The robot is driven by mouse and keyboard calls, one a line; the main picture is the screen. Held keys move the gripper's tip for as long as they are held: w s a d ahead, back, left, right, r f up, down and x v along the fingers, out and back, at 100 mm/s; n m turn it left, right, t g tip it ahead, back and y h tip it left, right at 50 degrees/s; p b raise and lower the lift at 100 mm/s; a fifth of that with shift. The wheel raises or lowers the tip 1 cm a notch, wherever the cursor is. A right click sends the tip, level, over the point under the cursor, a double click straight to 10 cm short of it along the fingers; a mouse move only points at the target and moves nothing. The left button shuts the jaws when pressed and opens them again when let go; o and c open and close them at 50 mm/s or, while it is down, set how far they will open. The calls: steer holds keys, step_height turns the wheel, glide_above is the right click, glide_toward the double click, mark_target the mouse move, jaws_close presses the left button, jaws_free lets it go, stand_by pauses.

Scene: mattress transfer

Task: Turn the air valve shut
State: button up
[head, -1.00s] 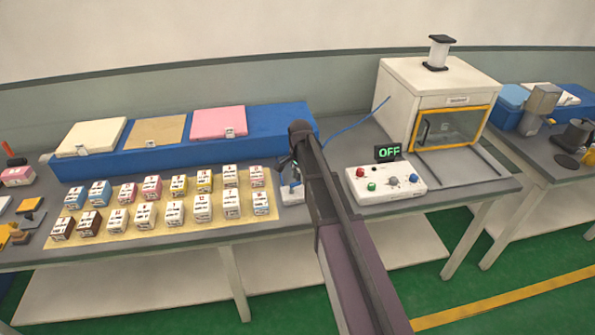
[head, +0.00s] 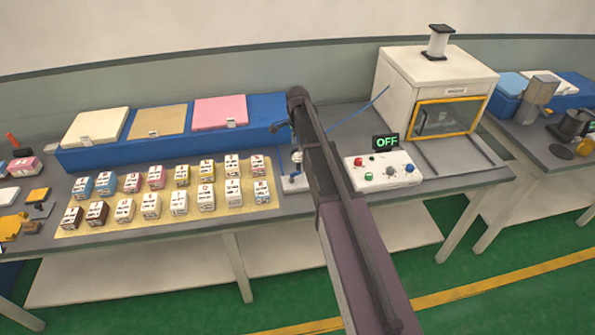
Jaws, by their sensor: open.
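The air valve unit (head: 293,184) is a small pale block on the bench, between the tan mat of boxes and the control box. Its upper part is partly hidden behind my arm, and I cannot make out its handle or position. A blue hose (head: 358,110) runs from behind my arm toward the white machine. My gripper (head: 281,127) shows as a small dark shape at the left of my arm's end, above and behind the valve unit. It is open, appears empty, and looks apart from the unit. Its fingers are mostly hidden.
A white control box (head: 385,172) with coloured knobs and a display (head: 386,142) reading OFF stands right of my arm. A white machine (head: 432,75) with a yellow-framed door stands behind it. Several small boxes on a tan mat (head: 130,229) and a blue bin (head: 258,108) lie left.

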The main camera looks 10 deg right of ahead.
mark_target(298, 172)
steer(key=shift+f, duration=0.2)
step_height(298, 172, down, 13)
steer(key=b, duration=1.3)
steer(key=shift+f+b, duration=0.15)
steer(key=shift+b, duration=0.15)
jaws_close()
